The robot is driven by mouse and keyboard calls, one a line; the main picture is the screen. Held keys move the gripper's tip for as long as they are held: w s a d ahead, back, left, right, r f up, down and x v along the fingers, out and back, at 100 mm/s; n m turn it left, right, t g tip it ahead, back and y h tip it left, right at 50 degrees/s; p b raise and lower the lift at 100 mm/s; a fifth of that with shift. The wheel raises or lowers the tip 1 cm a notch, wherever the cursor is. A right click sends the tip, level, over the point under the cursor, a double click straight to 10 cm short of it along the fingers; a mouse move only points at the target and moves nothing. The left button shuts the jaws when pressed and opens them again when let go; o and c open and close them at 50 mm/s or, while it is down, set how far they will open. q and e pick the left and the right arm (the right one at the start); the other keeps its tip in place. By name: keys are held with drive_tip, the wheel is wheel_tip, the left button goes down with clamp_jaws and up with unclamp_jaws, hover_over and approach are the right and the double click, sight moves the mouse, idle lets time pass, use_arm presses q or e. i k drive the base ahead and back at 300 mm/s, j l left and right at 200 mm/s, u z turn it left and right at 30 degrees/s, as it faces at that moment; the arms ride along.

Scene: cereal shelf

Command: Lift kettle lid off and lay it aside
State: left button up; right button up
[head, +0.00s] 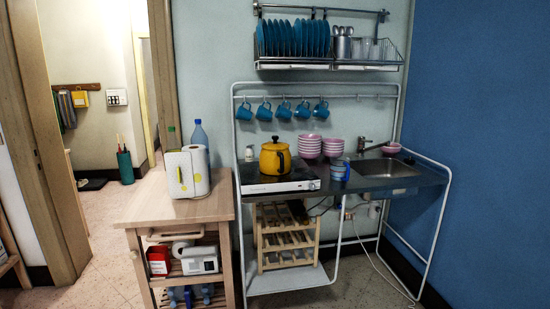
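A yellow kettle (275,159) stands upright on the hot plate (280,184), at the left of the metal counter. Its dark lid (275,139) appears to sit on top, small in this view. Neither of my grippers shows in the head view, so I cannot see whether they are open or shut.
Stacked pink-striped bowls (309,146) and a blue cup (339,170) stand right of the kettle, before the sink (385,168). Blue mugs (284,111) hang above. A wooden cart (152,206) at left holds a paper towel roll and bottles. The floor in front looks clear.

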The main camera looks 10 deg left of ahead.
sight(274, 146)
drive_tip(key=i+l+u, duration=0.15)
drive_tip(key=i+u, duration=0.15)
drive_tip(key=u, duration=0.15)
drive_tip(key=i+l+u, duration=0.2)
drive_tip(key=u, duration=0.2)
drive_tip(key=i+l+u, duration=0.3)
drive_tip(key=u, duration=0.15)
drive_tip(key=i+l+u, duration=0.15)
drive_tip(key=l+u, duration=0.3)
drive_tip(key=i+l+u, duration=0.15)
drive_tip(key=l+u, duration=0.7)
